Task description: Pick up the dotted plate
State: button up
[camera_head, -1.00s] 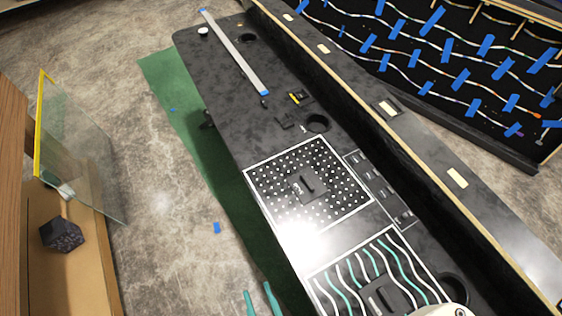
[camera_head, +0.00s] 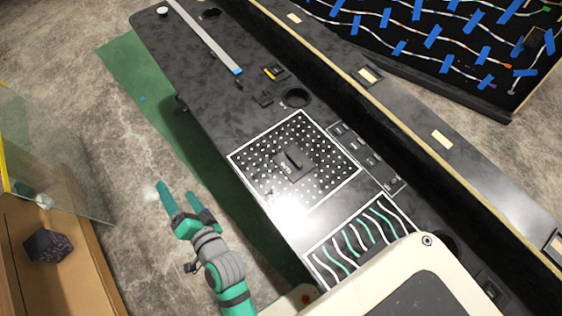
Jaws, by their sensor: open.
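The dotted plate (camera_head: 326,146) is a black square with rows of white dots and a white border. It lies on the black console top, with a dark raised handle (camera_head: 294,158) at its middle. Bright glare covers its lower left corner. My gripper (camera_head: 180,198) has teal fingers, which are apart with nothing between them. It is left of the console, over the floor side, apart from the plate and pointing up in the picture.
A plate with wavy white and teal lines (camera_head: 350,240) lies below the dotted one, partly hidden by my body. Small switches (camera_head: 362,152) sit to its right. A round hole (camera_head: 296,97) and a long grey bar (camera_head: 205,42) are farther up. A wooden cabinet with a glass door (camera_head: 50,160) stands at left.

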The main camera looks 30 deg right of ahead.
jog(key=w+r+y, duration=0.4)
jog(key=w+r, duration=0.4)
jog(key=w, duration=0.4)
jog(key=m+g+h, duration=0.5)
jog(key=g+h, duration=0.1)
jog(key=g, duration=1)
send_over(294, 159)
jog(key=f, duration=0.5)
jog(key=s+f, duration=0.1)
jog(key=f, duration=0.2)
jog(key=shift+d+f, duration=0.2)
jog(key=shift+f, duration=0.15)
jog(key=shift+n, duration=0.3)
jog(key=shift+w+a+f, duration=0.1)
jog(key=shift+w+f, duration=0.05)
jog(key=shift+f, duration=0.85)
jog(key=shift+w+f, duration=0.2)
jog(key=shift+f, duration=0.8)
jog(key=shift+w+a+f, duration=0.1)
jog(key=shift+w+f, duration=0.05)
jog(key=shift+f, duration=0.85)
